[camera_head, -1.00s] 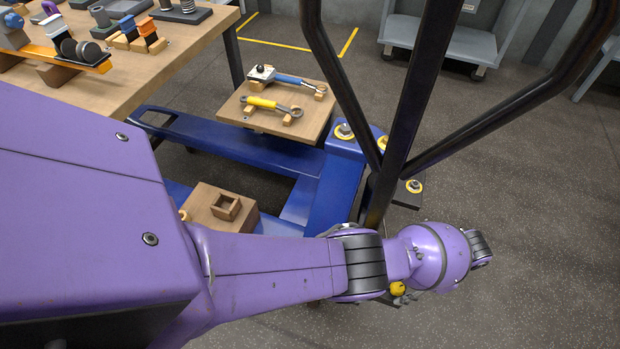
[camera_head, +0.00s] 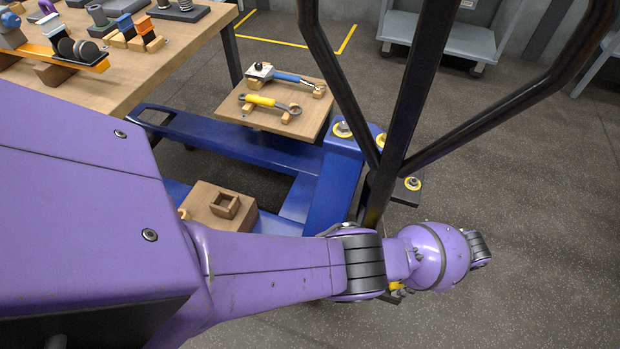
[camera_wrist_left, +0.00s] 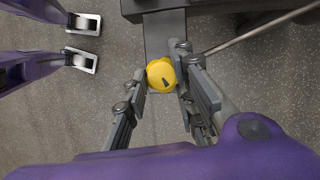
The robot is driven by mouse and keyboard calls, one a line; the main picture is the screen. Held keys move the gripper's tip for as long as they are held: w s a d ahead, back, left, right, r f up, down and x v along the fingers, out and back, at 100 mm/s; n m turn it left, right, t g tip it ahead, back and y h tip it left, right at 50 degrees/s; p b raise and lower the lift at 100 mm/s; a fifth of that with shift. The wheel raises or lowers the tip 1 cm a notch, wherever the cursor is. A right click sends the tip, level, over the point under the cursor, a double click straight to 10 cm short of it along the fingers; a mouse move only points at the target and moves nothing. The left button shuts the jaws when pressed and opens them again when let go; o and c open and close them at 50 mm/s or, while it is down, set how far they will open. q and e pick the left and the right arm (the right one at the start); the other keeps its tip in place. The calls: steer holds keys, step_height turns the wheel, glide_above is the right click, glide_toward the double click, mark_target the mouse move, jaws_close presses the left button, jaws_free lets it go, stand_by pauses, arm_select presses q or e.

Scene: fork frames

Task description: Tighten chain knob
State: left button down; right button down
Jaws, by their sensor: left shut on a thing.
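In the head view only a small yellow part of the knob (camera_head: 396,286) shows below my purple left wrist, which hides most of the gripper. The chain itself cannot be made out. My right gripper is not in view.
A blue pallet truck (camera_head: 335,190) with a black handle frame (camera_head: 408,100) stands close to my arm. It carries a wooden board (camera_head: 300,120) with tools and a wooden block (camera_head: 205,200). A workbench (camera_head: 140,75) is at upper left. Floor at right is clear.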

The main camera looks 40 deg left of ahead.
arm_select(q)
steer(key=m+p, duration=0.1)
steer(key=m, duration=0.1)
steer(key=s+m+t, duration=0.1)
steer(key=shift+d+r+m+y+p, duration=0.1)
steer(key=shift+d+m+y+p, duration=0.05)
steer(key=shift+m+y+p, duration=0.25)
steer(key=shift+s+m+t+p, duration=0.1)
steer(key=shift+m+t+p, duration=0.65)
steer(key=shift+m, duration=0.85)
steer(key=shift+f, duration=0.2)
steer(key=c, duration=1.6)
jaws_free()
steer(key=shift+r, duration=0.1)
steer(key=shift+o, duration=0.2)
steer(key=shift+w, duration=0.2)
steer(key=shift+w+r, duration=0.1)
steer(key=shift+r, duration=0.05)
steer(key=v, duration=1.1)
steer(key=shift+s+d+r, duration=0.2)
steer(key=shift+s+r, duration=0.05)
steer(key=shift+r, duration=0.1)
